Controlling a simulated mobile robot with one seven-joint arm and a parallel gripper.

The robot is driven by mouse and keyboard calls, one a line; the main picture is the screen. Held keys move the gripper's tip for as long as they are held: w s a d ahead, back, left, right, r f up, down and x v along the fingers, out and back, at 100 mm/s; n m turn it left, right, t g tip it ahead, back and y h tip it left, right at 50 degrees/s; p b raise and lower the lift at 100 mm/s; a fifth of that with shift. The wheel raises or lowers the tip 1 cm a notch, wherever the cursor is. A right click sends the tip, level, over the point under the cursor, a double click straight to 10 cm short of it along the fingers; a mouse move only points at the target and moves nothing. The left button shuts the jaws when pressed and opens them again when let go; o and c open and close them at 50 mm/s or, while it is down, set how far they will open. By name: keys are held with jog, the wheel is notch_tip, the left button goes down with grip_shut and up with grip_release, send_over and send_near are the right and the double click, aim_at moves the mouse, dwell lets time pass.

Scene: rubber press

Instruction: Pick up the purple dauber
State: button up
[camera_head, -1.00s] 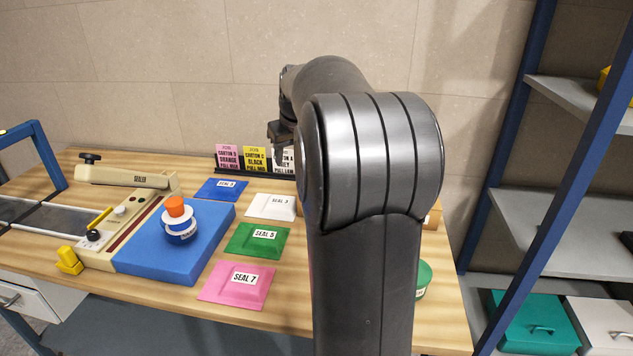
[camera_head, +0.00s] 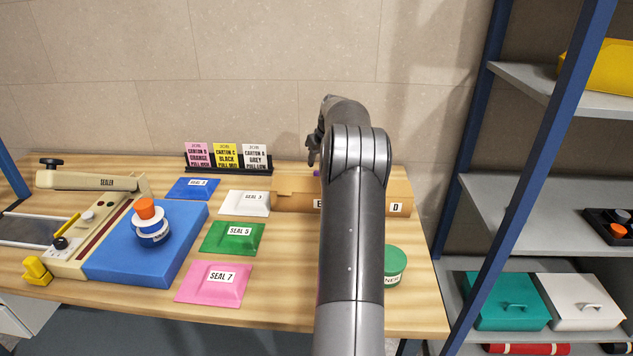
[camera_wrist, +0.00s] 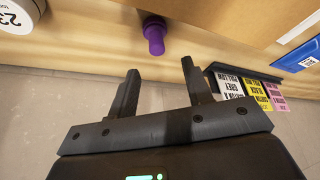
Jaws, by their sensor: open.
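The purple dauber (camera_wrist: 154,38) shows in the wrist view, with a rounded purple knob and a wider, darker part behind it. It lies ahead of my gripper (camera_wrist: 160,70), roughly in line with the gap between the fingers and apart from them. In the head view only a small purple bit of the dauber (camera_head: 316,173) shows at the back edge of the carton, beside my arm. My gripper (camera_head: 313,150) is open and empty, above the back of the table near the wall.
A brown carton (camera_head: 294,196) stands partly behind my arm. A card rack (camera_head: 229,169) stands left of it. A round white-labelled item (camera_wrist: 15,15) is at the wrist view's corner. Seal packets, including a green one (camera_head: 232,238), and a green-lidded tub (camera_head: 395,262) are on the table.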

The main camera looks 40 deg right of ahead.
aim_at(317, 172)
jog(key=x, duration=0.7)
jog(key=shift+d+f, duration=0.15)
jog(key=shift+f, duration=0.2)
grip_shut()
